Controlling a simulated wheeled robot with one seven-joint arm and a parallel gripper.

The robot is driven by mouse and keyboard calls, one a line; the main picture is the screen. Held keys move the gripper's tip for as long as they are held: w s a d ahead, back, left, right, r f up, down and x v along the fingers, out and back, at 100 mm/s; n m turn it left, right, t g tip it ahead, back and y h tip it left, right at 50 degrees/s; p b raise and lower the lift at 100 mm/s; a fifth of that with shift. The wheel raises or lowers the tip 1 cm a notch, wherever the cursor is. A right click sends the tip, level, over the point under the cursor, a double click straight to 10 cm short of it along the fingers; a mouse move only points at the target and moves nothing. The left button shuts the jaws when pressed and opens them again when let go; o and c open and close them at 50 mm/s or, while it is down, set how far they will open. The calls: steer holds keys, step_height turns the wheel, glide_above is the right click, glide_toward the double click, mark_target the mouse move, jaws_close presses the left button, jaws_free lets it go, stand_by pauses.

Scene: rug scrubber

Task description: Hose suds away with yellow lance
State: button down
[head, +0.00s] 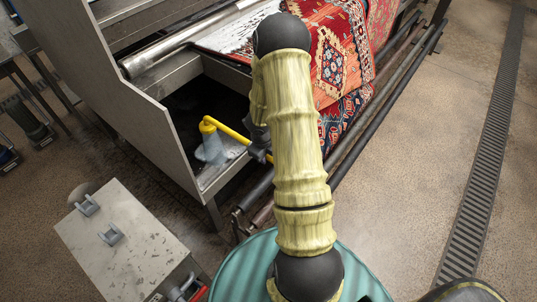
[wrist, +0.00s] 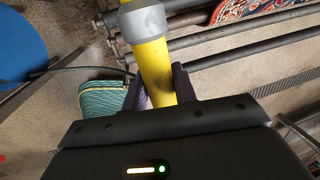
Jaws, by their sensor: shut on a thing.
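The yellow lance (head: 230,132) runs left from my gripper (head: 262,151) in the head view, ending in a yellow head over the machine's lower shelf. A pale translucent cone hangs below that head; I cannot tell whether it is spray. In the wrist view the lance (wrist: 152,68) passes between the two dark fingers of my gripper (wrist: 158,90), which are shut on it below a grey collar. The red patterned rug (head: 340,50) drapes over the machine to the right of the lance. A whitish patch (head: 232,40), perhaps suds, lies at its left end, partly hidden by my arm.
The machine's grey side panel (head: 135,110) stands left of the lance. Dark pipes (head: 375,125) run along the rug's front. A grey box (head: 125,245) with two handles is at lower left. Open floor and a drain grate (head: 485,150) lie at right.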

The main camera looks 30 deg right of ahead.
mark_target(248, 142)
steer(key=shift+w+a+r+p, duration=0.1)
steer(key=shift+w+a+p, duration=0.35)
steer(key=shift+w+p, duration=0.85)
steer(key=shift+w+a+p, duration=0.4)
steer(key=shift+w+p, duration=0.65)
steer(key=shift+p, duration=0.3)
steer(key=shift+w+a+r+p, duration=0.1)
steer(key=shift+w+a+p, duration=0.35)
steer(key=shift+w+p, duration=0.85)
steer(key=shift+w+a+f+p, duration=0.1)
steer(key=shift+w+f+p, duration=0.05)
steer(key=shift+w+p, duration=0.15)
steer(key=shift+s, duration=0.1)
